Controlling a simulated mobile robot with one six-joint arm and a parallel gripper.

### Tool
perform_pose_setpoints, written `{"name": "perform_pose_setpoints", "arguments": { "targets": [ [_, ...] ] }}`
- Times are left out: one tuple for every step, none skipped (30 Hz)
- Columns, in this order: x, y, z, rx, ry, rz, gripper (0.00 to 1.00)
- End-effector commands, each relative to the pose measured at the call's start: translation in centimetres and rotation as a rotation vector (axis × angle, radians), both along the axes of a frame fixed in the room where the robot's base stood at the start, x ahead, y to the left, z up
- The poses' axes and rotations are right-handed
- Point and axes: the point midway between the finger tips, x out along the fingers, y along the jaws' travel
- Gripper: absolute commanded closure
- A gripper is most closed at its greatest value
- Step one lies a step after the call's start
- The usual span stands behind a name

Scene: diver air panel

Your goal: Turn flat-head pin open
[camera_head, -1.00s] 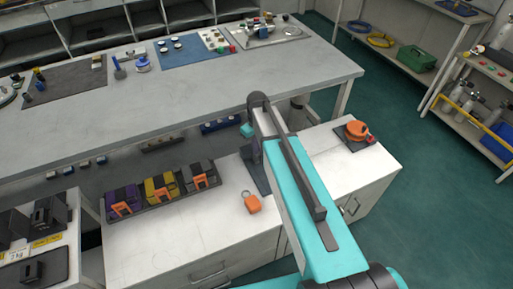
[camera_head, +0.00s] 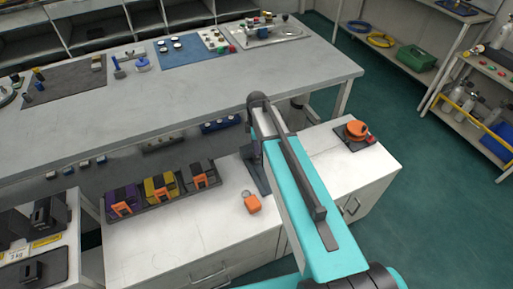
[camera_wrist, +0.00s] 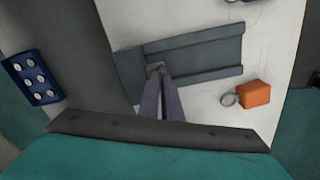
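My gripper (camera_wrist: 160,72) points down in the wrist view, its two dark purple-grey fingers close together at a dark grey channel-shaped fixture (camera_wrist: 205,58). A small pale metallic piece (camera_wrist: 154,66) shows right at the fingertips. I cannot tell whether it is the flat-head pin, or whether the fingers grip it. A dark grey upright part (camera_head: 254,172) shows just left of the arm. No flat-head pin can be made out there.
An orange tag with a ring (camera_wrist: 254,93) lies on the white cabinet top, right of the fixture; it also shows in the head view (camera_head: 252,204). Purple, yellow and grey blocks with orange parts stand in a tray (camera_head: 160,203) to the left. A long grey bench (camera_head: 190,95) stands behind.

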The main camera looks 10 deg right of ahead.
Motion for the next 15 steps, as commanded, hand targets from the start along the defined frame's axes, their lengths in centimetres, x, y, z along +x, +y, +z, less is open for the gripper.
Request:
{"name": "perform_pose_setpoints", "arguments": {
  "targets": [
    [-0.31,0.13,-0.34,0.002,0.009,0.038,1.0],
    [-0.31,0.13,-0.34,0.003,0.01,0.061,1.0],
    [-0.32,0.13,-0.34,0.002,0.01,0.09,1.0],
    [-0.33,0.13,-0.34,0.002,0.01,0.112,1.0],
    [-0.33,0.14,-0.34,0.003,0.01,0.132,1.0],
    [-0.33,0.14,-0.35,0.003,0.01,0.155,1.0],
    [-0.34,0.14,-0.35,0.003,0.01,0.172,1.0],
    [-0.34,0.14,-0.34,0.003,0.01,0.188,1.0],
    [-0.35,0.14,-0.34,0.003,0.01,0.206,1.0],
    [-0.35,0.15,-0.34,0.003,0.011,0.218,1.0],
    [-0.36,0.16,-0.35,0.003,0.011,0.229,1.0],
    [-0.36,0.16,-0.35,0.003,0.011,0.241,1.0],
    [-0.37,0.16,-0.35,0.003,0.011,0.25,1.0],
    [-0.37,0.16,-0.35,0.004,0.01,0.257,1.0],
    [-0.38,0.16,-0.35,0.004,0.01,0.263,1.0]
  ]
}}
